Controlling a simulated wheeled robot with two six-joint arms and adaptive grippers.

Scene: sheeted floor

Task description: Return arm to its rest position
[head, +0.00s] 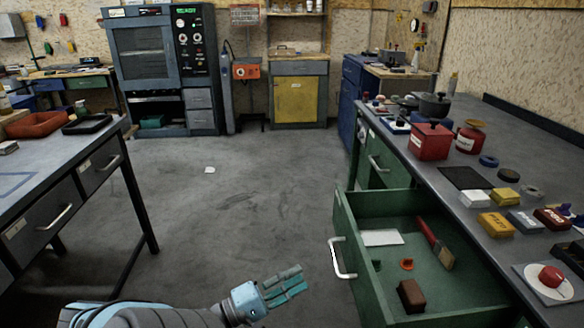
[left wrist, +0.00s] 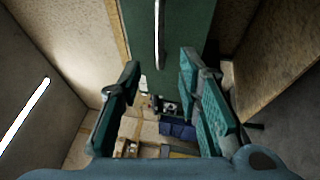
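My left gripper (head: 300,280) is at the bottom centre of the head view, its teal fingers pointing right, above the floor. In the left wrist view its fingers (left wrist: 160,64) are apart with nothing between them, so it is open and empty. My grey and blue left arm comes in from the bottom left. A green drawer (head: 358,257) stands open to the right of the gripper, with a gap between the gripper and the drawer handle (head: 341,258). My right gripper does not show.
The drawer holds a brush (head: 434,243), a white card (head: 382,237), an orange ring (head: 406,264) and a brown block (head: 411,295). The right workbench (head: 420,173) carries pots, boxes and tins.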

